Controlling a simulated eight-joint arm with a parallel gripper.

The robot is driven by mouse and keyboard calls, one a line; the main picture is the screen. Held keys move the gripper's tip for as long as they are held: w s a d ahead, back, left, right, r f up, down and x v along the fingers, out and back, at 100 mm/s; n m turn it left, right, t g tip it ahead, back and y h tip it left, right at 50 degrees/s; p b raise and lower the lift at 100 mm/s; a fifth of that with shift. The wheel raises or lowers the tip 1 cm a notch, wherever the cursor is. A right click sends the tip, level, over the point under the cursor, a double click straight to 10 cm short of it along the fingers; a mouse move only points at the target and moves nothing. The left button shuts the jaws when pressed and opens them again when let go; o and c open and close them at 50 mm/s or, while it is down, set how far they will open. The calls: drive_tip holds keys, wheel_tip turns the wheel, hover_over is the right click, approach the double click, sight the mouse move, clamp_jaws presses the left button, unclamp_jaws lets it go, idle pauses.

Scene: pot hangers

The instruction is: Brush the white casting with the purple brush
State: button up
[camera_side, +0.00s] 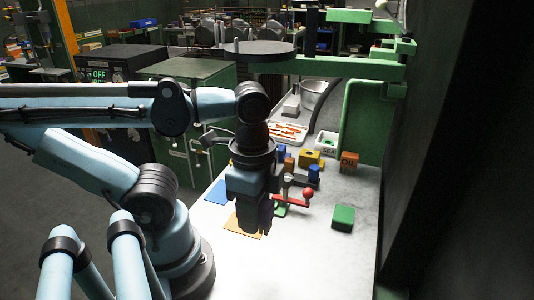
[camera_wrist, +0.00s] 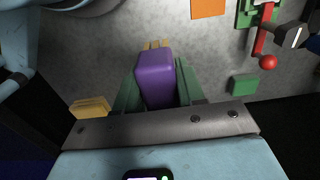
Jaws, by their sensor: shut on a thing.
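My gripper (camera_wrist: 160,82) is shut on the purple brush (camera_wrist: 156,75), between two green fingers in the wrist view. Tan bristles (camera_wrist: 157,44) show at the brush's far end. In the side view my gripper (camera_side: 254,228) points down over the pale table, and the brush is hidden there. I cannot make out the white casting for certain.
A red-knobbed lever (camera_side: 307,195) on a green base stands right of my gripper. A green block (camera_side: 343,217) lies further right. An orange sheet (camera_side: 236,224) and a blue sheet (camera_side: 218,191) lie near my gripper. An OIL block (camera_side: 348,162) stands behind. The front table is clear.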

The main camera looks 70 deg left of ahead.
drive_tip(key=shift+c, duration=0.4)
drive_tip(key=shift+w+a+r+n, duration=0.1)
drive_tip(key=shift+w+a+n, duration=0.2)
drive_tip(key=shift+n, duration=0.2)
drive_tip(key=w+a+f+n, duration=0.1)
drive_tip(key=w+a+n, duration=0.2)
drive_tip(key=a+n, duration=0.4)
drive_tip(key=w+a+f+n, duration=0.2)
drive_tip(key=w+a+n, duration=0.1)
drive_tip(key=a+n, duration=0.4)
drive_tip(key=shift+w+a+n, duration=0.15)
drive_tip(key=shift+a+n, duration=0.25)
drive_tip(key=shift+n, duration=1.1)
